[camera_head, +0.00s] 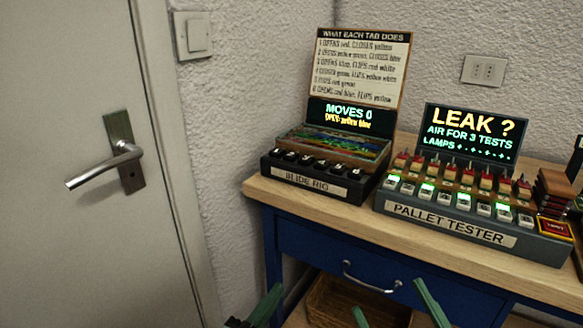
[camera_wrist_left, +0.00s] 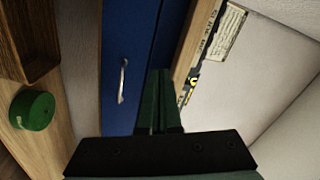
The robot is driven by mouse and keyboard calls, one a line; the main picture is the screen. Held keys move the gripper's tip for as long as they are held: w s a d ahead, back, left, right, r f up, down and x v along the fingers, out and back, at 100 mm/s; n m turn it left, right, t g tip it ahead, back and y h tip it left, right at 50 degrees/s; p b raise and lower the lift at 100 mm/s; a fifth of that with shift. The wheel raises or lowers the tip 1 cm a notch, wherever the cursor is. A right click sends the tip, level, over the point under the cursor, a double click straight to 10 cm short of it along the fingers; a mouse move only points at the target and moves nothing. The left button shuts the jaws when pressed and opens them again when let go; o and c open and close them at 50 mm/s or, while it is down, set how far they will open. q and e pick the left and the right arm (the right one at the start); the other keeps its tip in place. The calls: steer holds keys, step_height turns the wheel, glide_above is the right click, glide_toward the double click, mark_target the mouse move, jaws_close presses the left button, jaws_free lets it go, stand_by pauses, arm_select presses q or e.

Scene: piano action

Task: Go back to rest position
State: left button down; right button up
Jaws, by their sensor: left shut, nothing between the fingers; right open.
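My left gripper (camera_head: 270,297) is at the bottom edge of the head view, low in front of the blue workbench. Its green fingers are shut with nothing between them, and they also show in the left wrist view (camera_wrist_left: 160,105). My right gripper (camera_head: 390,297) is at the bottom edge, further right, in front of the drawer and lower shelf. Its two green fingers are spread apart and nothing shows between them. Most of both grippers is cut off by the frame's lower edge.
The workbench (camera_head: 412,232) carries the slide rig (camera_head: 312,178) and the pallet tester (camera_head: 450,222). Its blue drawer has a metal handle (camera_head: 372,278). A basket (camera_head: 330,302) sits below. A green round object (camera_wrist_left: 32,110) shows in the wrist view. A door (camera_head: 75,240) stands left.

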arm_select(q)
steer(key=s+a+r+n+t+y, duration=0.1)
steer(key=s+a+r+n+t, duration=0.4)
steer(key=s+a+r+n, duration=0.7)
step_height(320, 180, down, 4)
steer(key=f+n+g+y+p, duration=0.1)
steer(key=n+g+y+p, duration=0.4)
steer(key=p, duration=1)
arm_select(e)
step_height(320, 180, down, 6)
steer(key=w+d+m+g+h, duration=0.1)
steer(key=d+m+g+h, duration=0.1)
steer(key=m+g+h, duration=0.3)
arm_select(q)
steer(key=s+a+f+n+g+y+p, duration=0.1)
steer(key=s+f+g+p, duration=0.6)
steer(key=s+p, duration=0.2)
steer(key=shift+y, duration=0.3)
arm_select(e)
steer(key=s+d+f+m+g+h, duration=0.1)
steer(key=s+f+g, duration=0.6)
steer(key=s, duration=0.1)
steer(key=shift+s+f, duration=0.25)
steer(key=shift+f, duration=0.1)
